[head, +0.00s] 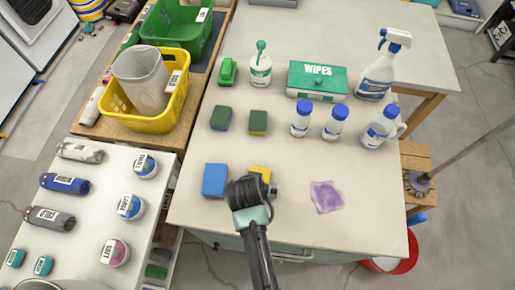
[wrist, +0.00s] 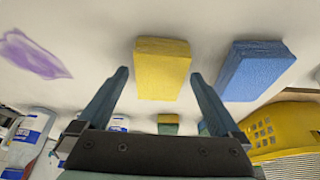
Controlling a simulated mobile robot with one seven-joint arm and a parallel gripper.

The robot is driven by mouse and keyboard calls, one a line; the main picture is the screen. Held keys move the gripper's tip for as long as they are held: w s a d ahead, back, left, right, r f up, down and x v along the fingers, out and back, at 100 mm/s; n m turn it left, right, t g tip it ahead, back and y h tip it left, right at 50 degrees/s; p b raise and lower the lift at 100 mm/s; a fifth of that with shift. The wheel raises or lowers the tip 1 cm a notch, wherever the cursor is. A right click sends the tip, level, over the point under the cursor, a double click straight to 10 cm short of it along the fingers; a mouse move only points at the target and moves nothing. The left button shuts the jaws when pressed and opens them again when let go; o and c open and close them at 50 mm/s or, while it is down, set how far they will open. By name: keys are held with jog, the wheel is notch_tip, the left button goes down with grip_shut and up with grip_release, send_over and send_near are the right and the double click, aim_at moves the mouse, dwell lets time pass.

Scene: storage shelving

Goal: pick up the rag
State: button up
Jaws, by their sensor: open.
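I see nothing that is clearly a rag. A flat, purple, rough-edged patch (head: 326,197) lies on the white table to the right of my gripper (head: 252,186); I cannot tell whether it is cloth or a stain. It also shows at upper left in the wrist view (wrist: 33,53). My gripper is open and empty, with its fingers (wrist: 160,76) apart on either side of a yellow sponge (wrist: 162,62) in the picture. In the head view my gripper partly hides this yellow sponge (head: 260,172). A blue sponge (head: 214,180) lies to its left.
Two more sponges (head: 221,118) (head: 258,122), a wipes box (head: 317,80), a spray bottle (head: 382,66) and blue-capped bottles (head: 301,118) stand farther back. A yellow basket (head: 150,122) and a side table with rolled labelled items (head: 65,183) are at left. The table around the purple patch is clear.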

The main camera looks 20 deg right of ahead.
jog(key=shift+x, duration=0.75)
jog(key=c, duration=1.2)
jog(key=shift+r, duration=0.1)
jog(key=shift+c, duration=0.2)
notch_tip(320, 180, up, 10)
